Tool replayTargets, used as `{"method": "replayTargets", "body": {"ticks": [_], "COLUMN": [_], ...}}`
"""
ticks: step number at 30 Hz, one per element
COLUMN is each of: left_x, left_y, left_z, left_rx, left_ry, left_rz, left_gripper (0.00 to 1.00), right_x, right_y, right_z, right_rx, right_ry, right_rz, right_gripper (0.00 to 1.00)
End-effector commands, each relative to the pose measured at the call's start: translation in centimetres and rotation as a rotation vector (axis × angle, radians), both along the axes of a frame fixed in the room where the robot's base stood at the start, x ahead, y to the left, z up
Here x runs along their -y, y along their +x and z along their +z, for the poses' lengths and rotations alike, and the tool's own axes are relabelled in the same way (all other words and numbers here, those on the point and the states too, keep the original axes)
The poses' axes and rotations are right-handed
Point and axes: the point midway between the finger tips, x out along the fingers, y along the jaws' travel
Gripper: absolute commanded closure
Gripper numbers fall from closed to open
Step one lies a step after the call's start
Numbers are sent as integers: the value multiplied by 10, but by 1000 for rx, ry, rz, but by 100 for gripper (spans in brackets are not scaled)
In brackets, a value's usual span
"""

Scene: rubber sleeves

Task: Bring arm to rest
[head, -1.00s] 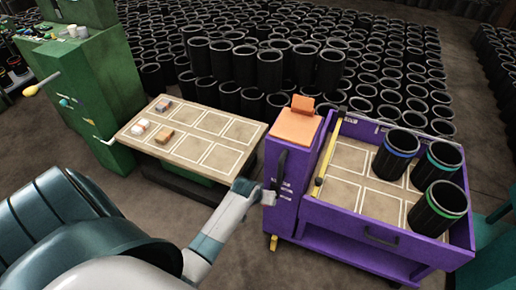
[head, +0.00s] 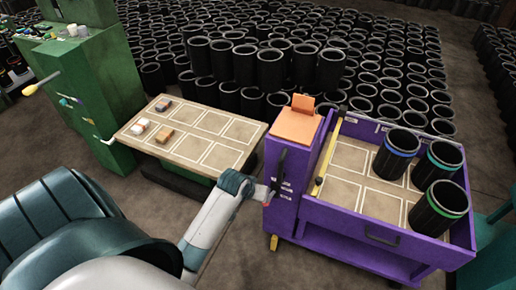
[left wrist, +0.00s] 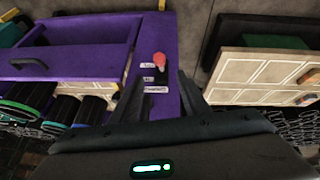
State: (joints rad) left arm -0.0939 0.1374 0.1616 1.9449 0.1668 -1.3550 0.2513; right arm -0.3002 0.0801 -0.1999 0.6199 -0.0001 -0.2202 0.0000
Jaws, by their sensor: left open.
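My left arm reaches in from the lower left of the head view, and its gripper (head: 277,183) is at the left end of the purple cart (head: 320,245). In the left wrist view the two dark fingers of this gripper (left wrist: 160,84) stand apart with nothing between them. Beyond them is the purple cart panel (left wrist: 171,30), with white labels and a red knob (left wrist: 159,59). The fingers look close to the panel; whether they touch it I cannot tell. My right gripper is not in view.
Three black sleeves (head: 396,155) with coloured bands stand in the cart's tray. A table (head: 222,157) with small boxes (head: 163,105) stands to the left, beside a green machine (head: 95,90). Many black sleeves (head: 270,68) fill the floor behind. Bare floor shows in front of the cart.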

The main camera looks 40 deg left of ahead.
Motion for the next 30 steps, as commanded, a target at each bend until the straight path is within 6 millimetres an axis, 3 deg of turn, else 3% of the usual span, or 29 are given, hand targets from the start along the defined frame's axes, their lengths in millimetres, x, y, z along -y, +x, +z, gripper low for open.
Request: {"method": "replayTargets", "body": {"ticks": [11,14,17,20,23,26,30], "left_x": [0,1,4,9,17,27,42], "left_y": [0,-1,-5,-13,-27,-51,-98], "left_z": [-1,-9,-30,-64,-112,-166,-240], "left_rx": [0,-7,-25,-53,-89,-131,-189], "left_ry": [0,2,4,10,21,36,58], "left_rz": [-1,-4,-15,-32,-62,-99,-162], "left_gripper": [58,58,58,58,58,58,58], "right_x": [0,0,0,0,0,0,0], "right_y": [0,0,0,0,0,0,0], "right_z": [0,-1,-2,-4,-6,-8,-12], "right_rx": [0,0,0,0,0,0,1], "right_ry": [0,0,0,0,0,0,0], "right_rz": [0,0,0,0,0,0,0], "right_gripper": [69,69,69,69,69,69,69]}}
